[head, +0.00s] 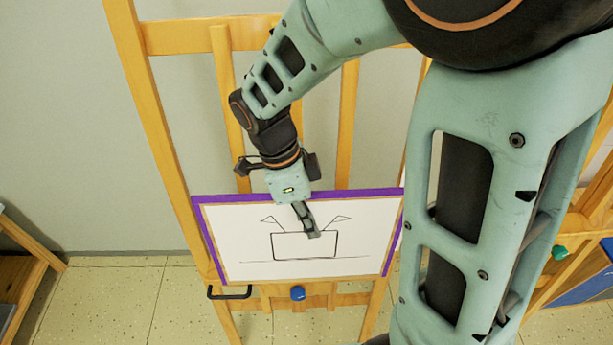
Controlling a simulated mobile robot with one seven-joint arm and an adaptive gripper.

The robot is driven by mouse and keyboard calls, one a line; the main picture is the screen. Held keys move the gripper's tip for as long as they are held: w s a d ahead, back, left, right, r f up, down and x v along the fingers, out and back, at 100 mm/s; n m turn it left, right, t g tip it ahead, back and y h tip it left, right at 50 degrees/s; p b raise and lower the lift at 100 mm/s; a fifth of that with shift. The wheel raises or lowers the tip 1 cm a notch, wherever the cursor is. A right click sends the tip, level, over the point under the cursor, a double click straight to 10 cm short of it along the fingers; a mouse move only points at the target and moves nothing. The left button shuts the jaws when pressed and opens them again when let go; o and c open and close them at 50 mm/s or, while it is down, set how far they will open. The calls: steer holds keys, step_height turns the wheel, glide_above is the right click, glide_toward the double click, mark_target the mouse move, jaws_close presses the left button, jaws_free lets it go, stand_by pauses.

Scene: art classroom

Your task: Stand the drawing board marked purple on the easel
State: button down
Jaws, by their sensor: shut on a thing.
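The drawing board marked purple (348,213) is in the middle of the head view. It has a purple border and a white sheet with a line drawing of a box. It stands nearly upright against the wooden easel (160,120), with its lower edge at the easel's ledge (262,290). Whether the lower edge rests on the ledge or hangs just above it, I cannot tell. My gripper (310,230) is shut on the board at its upper edge, with one finger in front of the sheet. The other finger is hidden behind the board.
A blue knob (297,293) and a black handle (229,293) are on the easel below the board. A wooden shelf or stool (30,260) stands at the left. More wooden furniture with a green knob (559,252) is at the right, partly behind my arm.

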steer(key=w+f+b, duration=0.2)
steer(key=w+f, duration=0.3)
steer(key=w, duration=0.1)
steer(key=shift+w+f+b, duration=0.2)
steer(key=shift+b, duration=0.2)
stand_by(0.4)
steer(key=shift+d, duration=0.1)
stand_by(0.4)
steer(key=c, duration=1.7)
jaws_free()
steer(key=shift+o, duration=0.2)
step_height(320, 180, up, 7)
steer(key=w+p, duration=0.1)
steer(key=p, duration=0.3)
steer(key=shift+w+r, duration=0.15)
steer(key=shift+r, duration=0.05)
